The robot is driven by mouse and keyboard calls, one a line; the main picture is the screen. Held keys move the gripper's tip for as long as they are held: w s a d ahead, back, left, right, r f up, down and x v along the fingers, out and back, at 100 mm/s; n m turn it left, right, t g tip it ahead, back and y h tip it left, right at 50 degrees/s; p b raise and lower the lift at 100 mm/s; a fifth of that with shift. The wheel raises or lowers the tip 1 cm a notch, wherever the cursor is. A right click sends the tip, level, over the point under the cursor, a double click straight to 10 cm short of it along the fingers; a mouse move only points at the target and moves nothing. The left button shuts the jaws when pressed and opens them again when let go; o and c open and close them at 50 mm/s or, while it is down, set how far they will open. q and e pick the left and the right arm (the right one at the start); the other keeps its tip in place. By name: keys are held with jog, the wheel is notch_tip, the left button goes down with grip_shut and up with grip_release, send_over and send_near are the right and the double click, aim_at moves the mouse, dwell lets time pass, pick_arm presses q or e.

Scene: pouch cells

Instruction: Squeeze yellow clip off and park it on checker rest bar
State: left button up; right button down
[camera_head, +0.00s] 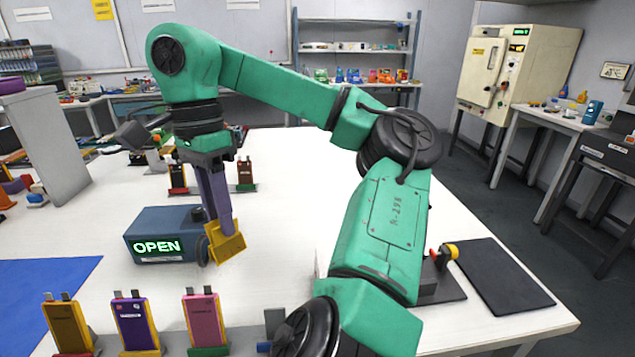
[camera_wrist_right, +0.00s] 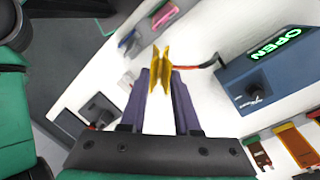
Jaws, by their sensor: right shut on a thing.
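My right gripper (camera_head: 226,236) points down beside the right end of the blue checker (camera_head: 150,222), whose display reads OPEN. Its purple fingers are shut on the yellow clip (camera_head: 229,249). In the right wrist view the clip (camera_wrist_right: 161,62) sits between the fingertips, with a red and black lead running from it toward the checker (camera_wrist_right: 270,72). The clip is apart from the pouch cells. In the front row stand a yellow cell (camera_head: 67,324), a purple cell (camera_head: 134,322) and a pink cell (camera_head: 204,320). I cannot make out the rest bar clearly. My left gripper is out of view.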

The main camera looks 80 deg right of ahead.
pick_arm(q)
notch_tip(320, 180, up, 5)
jog(key=p, duration=0.5)
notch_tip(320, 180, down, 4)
jog(key=b, duration=0.3)
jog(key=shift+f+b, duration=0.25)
jog(key=shift+b, duration=0.1)
pick_arm(e)
jog(key=s+d+f+n, duration=0.1)
jog(key=s+d+n, duration=0.2)
jog(key=s, duration=0.3)
jog(key=s+d+f+n+t+h, duration=0.1)
jog(key=s+d+f+n, duration=0.1)
jog(key=s+n, duration=0.4)
jog(key=shift+s+d+f, duration=0.3)
jog(key=shift+s+d, duration=0.25)
jog(key=shift+s, duration=0.25)
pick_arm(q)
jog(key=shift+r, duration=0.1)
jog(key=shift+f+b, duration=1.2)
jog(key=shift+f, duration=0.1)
pick_arm(e)
jog(key=shift+f, duration=1.35)
jog(key=shift+f, duration=0.1)
